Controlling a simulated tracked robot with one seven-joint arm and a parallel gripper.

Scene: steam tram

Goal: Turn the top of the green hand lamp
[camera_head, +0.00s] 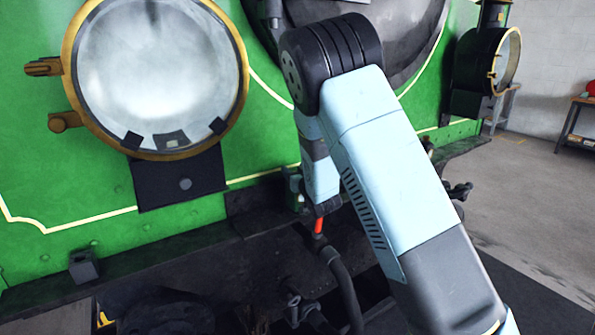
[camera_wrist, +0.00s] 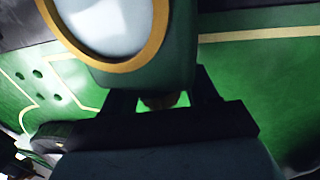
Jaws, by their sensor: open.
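The green hand lamp (camera_wrist: 180,65) fills the top middle of the wrist view, with a pale round lens in a brass rim. A small brass piece (camera_wrist: 163,100) shows at its end nearest my gripper. My gripper (camera_wrist: 160,92) is open, with one dark finger on each side of this piece. I cannot tell whether the fingers touch it. In the head view a small green part, apparently the lamp (camera_head: 295,188), shows beside my arm. My arm hides the rest of it there, and my gripper is mostly hidden.
The green tram front (camera_head: 100,185) stands close behind. A large brass-rimmed headlamp (camera_head: 160,75) is at the left, another (camera_head: 500,60) at the right. A dark hose (camera_head: 345,285) with a red end (camera_head: 319,226) is below my arm. Open floor (camera_head: 540,200) lies at the right.

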